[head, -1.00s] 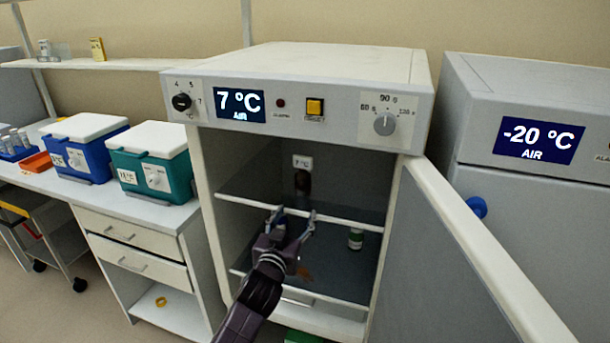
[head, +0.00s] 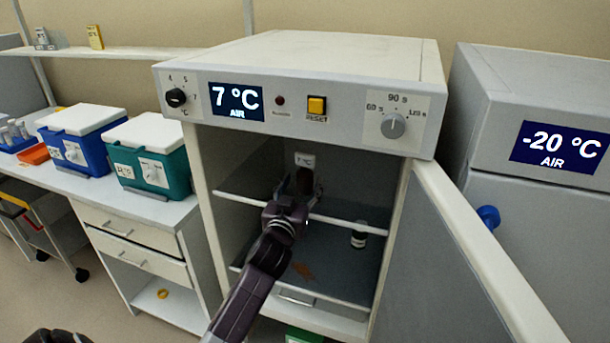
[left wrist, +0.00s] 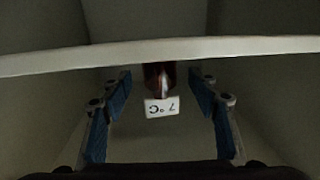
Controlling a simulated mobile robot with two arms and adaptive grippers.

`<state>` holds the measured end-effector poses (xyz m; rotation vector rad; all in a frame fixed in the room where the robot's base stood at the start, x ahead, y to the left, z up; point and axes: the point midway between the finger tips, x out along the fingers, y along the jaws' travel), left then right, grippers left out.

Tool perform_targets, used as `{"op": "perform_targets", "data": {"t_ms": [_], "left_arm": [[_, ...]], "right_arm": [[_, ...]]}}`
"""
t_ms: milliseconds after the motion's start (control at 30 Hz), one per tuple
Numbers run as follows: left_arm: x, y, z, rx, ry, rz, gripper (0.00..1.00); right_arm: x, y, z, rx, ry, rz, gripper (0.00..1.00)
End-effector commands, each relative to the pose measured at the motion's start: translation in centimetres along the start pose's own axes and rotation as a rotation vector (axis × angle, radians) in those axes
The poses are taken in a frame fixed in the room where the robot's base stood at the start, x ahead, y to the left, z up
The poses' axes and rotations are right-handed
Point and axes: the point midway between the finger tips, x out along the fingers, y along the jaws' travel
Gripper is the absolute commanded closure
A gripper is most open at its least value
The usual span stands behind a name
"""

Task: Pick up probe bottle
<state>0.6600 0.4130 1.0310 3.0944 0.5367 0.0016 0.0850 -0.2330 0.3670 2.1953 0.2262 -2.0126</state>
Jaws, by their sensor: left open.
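The probe bottle is a dark reddish-brown bottle (head: 305,179) with a white "7 °C" tag, on the upper shelf inside the open 7 °C cabinet. My left gripper (head: 300,190) reaches into the cabinet in front of it and hides its lower part. In the left wrist view the picture is upside down; the bottle (left wrist: 154,73) and its tag show between the two blue-padded fingers of the open gripper (left wrist: 159,88). No finger visibly touches the bottle. My right gripper is not in view.
The upper shelf's white front edge (head: 345,223) runs close by the left gripper. A small white-labelled bottle (head: 359,236) and a brown patch (head: 303,271) are on the lower shelf. The open door (head: 470,260) bounds the right side. Cool boxes (head: 150,155) stand on the left counter.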

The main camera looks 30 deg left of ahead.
Motion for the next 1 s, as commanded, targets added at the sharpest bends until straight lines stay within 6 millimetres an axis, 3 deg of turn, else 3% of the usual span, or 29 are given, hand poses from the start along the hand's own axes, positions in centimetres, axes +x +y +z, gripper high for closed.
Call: {"op": "perform_targets", "data": {"t_ms": [100,267,567,1000], "left_arm": [[1.7,0.0,-0.3,0.001,0.0,-0.001,0.45],[3.3,0.0,-0.1,0.0,0.001,0.0,0.45],[3.7,0.0,0.0,0.001,0.0,0.0,0.45],[3.7,0.0,0.0,0.0,0.0,0.0,0.92]], "right_arm": [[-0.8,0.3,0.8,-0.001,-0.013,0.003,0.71],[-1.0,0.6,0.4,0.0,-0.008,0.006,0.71],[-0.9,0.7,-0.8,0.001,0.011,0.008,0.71],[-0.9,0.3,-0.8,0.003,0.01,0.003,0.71]]}}
